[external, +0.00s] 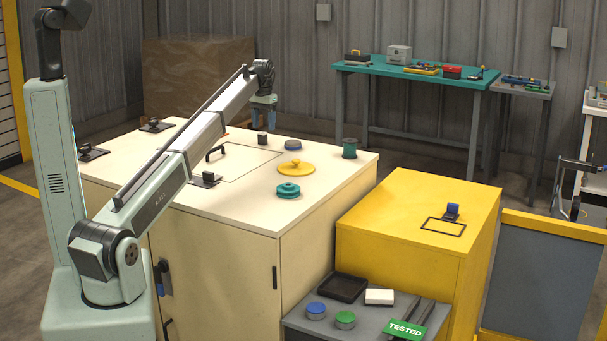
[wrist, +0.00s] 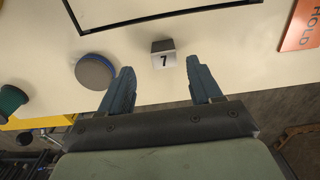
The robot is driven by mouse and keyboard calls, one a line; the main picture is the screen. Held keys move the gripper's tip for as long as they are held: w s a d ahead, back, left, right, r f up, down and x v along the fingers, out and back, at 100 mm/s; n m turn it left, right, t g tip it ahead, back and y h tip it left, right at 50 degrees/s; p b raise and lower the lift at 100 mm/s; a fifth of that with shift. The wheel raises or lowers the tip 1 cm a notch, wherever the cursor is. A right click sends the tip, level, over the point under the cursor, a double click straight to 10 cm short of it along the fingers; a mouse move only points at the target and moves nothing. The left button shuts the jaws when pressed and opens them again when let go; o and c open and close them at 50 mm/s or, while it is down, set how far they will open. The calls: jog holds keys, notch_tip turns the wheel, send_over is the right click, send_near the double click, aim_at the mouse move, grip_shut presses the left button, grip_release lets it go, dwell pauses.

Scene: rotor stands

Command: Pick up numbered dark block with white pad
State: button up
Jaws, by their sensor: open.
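The dark block (external: 262,138) stands on the cream cabinet top near its far edge. In the wrist view the small dark block (wrist: 162,46) shows a white pad with a black "7" on the side facing my gripper. My gripper (wrist: 159,67) is open and empty, with its two blue fingers apart. The block appears between and just beyond the fingertips in that view. In the external view my gripper (external: 264,119) hangs just above and behind the block, at the far side of the cabinet. No contact with the block shows.
A blue-rimmed grey disc (wrist: 96,71) lies left of the block in the wrist view, with a green spool (wrist: 11,99) farther left. An orange HOLD sign (wrist: 302,25) is at right. A yellow lid (external: 296,168), teal lid (external: 288,191) and black handle (external: 215,152) occupy the cabinet top.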

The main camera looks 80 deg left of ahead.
aim_at(262, 133)
jog(key=shift+s+a+f, duration=0.1)
jog(key=shift+s+f, duration=0.1)
jog(key=shift+f, duration=1.2)
jog(key=shift+s+f, duration=0.15)
jog(key=shift+f, duration=1.25)
jog(key=c, duration=1.1)
